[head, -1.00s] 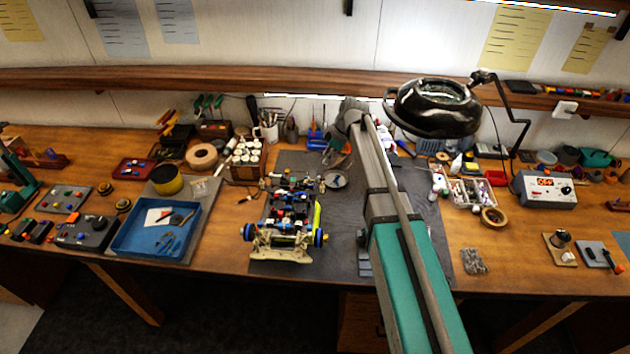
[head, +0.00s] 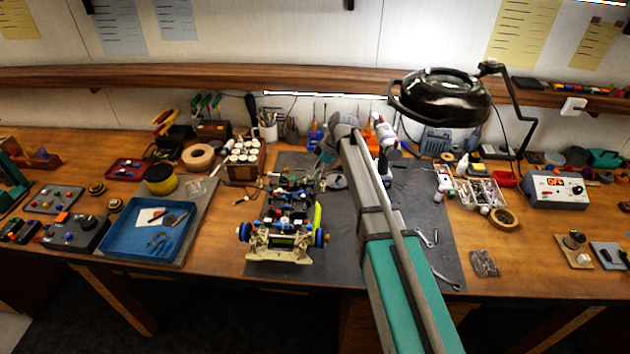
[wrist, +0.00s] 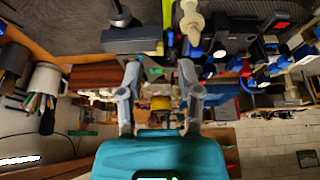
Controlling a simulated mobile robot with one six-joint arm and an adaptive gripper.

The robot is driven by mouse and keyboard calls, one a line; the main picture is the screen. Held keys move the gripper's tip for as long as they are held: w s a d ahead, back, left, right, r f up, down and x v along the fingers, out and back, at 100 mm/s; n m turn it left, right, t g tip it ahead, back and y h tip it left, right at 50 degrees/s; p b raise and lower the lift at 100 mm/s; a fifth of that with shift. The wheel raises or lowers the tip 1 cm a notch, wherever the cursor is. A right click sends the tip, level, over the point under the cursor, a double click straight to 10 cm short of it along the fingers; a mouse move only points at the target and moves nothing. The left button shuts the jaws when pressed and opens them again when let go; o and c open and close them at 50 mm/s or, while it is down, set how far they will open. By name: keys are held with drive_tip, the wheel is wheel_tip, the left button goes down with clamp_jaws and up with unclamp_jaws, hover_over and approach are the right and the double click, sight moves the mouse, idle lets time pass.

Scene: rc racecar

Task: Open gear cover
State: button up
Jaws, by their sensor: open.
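The RC racecar (head: 285,215) stands on the dark mat, with blue wheels, a beige bumper at its near end and a yellow-green strip along its right side. Part of the car (wrist: 270,55) also shows at the upper right of the wrist view. I cannot pick out the gear cover on it. My gripper (wrist: 158,72) has its two grey fingers spread with nothing between them.
A blue tray (head: 150,228) lies left. A black lamp (head: 440,98) hangs over the right side. A rack of white jars (head: 243,158) stands behind left of the car.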

sight(313, 174)
drive_tip(key=shift+b+x, duration=1.05)
drive_tip(key=shift+x, duration=0.4)
clamp_jaws()
